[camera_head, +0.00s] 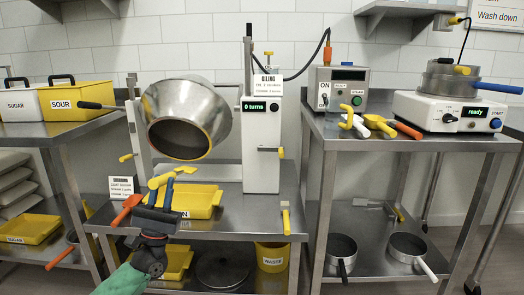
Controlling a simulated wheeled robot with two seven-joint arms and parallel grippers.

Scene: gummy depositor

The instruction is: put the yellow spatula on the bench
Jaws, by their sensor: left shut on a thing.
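My left gripper (160,195) is in front of the middle bench (235,228), reaching up from the bottom left. It is shut on a yellow tool (161,180), which looks like the yellow spatula. The tool is held above the front left of the bench, beside the yellow tray (203,203). The gripper hides part of the tool and of the tray. I cannot tell whether the tool touches the tray. My right gripper is not in view.
A tilted steel drum (187,108) stands over the bench. An orange-handled tool (127,209) lies at the bench's left. The right bench holds several tools (377,123) and a hot plate (447,112).

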